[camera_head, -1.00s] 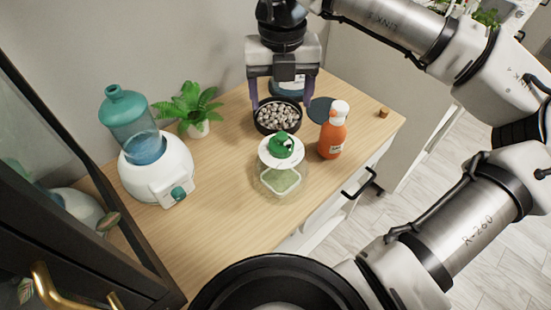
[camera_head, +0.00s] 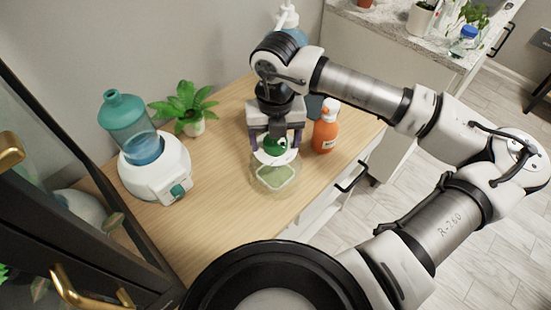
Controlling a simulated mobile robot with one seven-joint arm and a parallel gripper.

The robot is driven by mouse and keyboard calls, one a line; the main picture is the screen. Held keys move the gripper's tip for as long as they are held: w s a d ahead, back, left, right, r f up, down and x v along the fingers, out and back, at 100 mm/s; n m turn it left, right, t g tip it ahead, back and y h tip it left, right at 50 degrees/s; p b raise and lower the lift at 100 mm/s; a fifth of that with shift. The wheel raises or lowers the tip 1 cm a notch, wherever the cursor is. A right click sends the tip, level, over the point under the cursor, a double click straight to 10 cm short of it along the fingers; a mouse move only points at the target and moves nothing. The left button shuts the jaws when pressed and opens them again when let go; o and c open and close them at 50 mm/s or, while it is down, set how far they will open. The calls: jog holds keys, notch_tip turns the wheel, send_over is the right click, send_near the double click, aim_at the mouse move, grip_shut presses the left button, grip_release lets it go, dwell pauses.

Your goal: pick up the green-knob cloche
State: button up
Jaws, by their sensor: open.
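The green-knob cloche stands on the wooden cabinet top, with a round green knob (camera_head: 274,145), a white top and a clear body (camera_head: 273,179) over something pale green. My gripper (camera_head: 276,149) is open above it and points down. Its two purple fingers are on the left and right of the knob. Whether either finger touches the knob I cannot tell. The gripper partly covers the knob and the back of the white top.
An orange bottle (camera_head: 326,131) with a white cap stands close to the right of my gripper. A white and teal water dispenser (camera_head: 155,168) and a potted fern (camera_head: 185,105) stand to the left. The front left of the wooden top (camera_head: 215,220) is clear.

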jog(key=shift+c, duration=0.3)
grip_shut()
jog(key=shift+r, duration=0.15)
